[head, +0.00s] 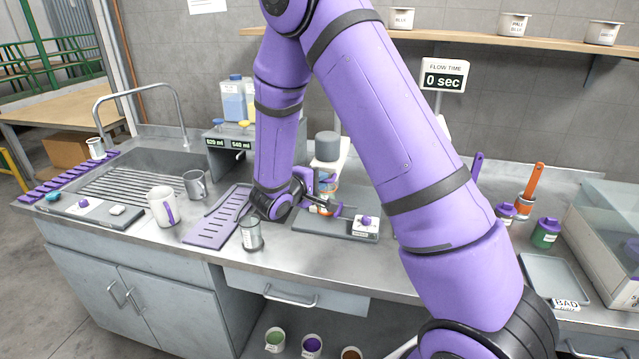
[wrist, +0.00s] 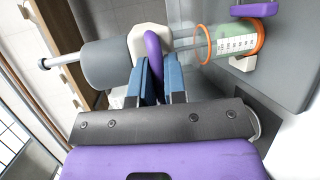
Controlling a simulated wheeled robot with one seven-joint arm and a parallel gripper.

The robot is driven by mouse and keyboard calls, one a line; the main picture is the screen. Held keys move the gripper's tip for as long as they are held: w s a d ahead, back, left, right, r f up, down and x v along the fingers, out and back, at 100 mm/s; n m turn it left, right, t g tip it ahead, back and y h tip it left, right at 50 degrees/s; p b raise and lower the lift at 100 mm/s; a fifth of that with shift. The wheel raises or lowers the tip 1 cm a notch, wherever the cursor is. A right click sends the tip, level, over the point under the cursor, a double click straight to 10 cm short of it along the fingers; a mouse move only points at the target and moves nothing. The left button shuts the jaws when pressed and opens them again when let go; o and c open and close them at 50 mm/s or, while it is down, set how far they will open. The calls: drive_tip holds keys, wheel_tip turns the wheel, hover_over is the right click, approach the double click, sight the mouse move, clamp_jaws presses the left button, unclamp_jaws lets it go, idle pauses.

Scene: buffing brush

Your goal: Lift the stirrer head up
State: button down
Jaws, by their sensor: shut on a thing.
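The stirrer head, a grey cylinder on a white block, stands behind my forearm in the head view (head: 327,146); it lies sideways in the wrist view (wrist: 106,64). A purple loop handle (wrist: 153,52) is on its white block. My gripper (wrist: 160,82) has its blue fingers shut on this handle; in the head view it is partly hidden by my arm (head: 306,184). A clear measuring beaker with orange rims (wrist: 230,44) sits below the head, with greenish contents. A thin shaft runs between head and beaker; its lower end is hard to make out.
A control box with a purple knob (head: 366,223) sits right of the stirrer's base. Orange and purple brushes (head: 531,187) stand right, beside a grey tray (head: 556,278).

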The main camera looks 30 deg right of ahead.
wheel_tip(320, 180, up, 11)
drive_tip(key=shift+w+f, duration=0.1)
drive_tip(key=shift+f, duration=0.05)
drive_tip(key=c, duration=1.2)
unclamp_jaws()
drive_tip(key=shift+a, duration=0.1)
drive_tip(key=v, duration=1)
drive_tip(key=shift+s+a, duration=0.25)
drive_tip(key=shift+a, duration=0.05)
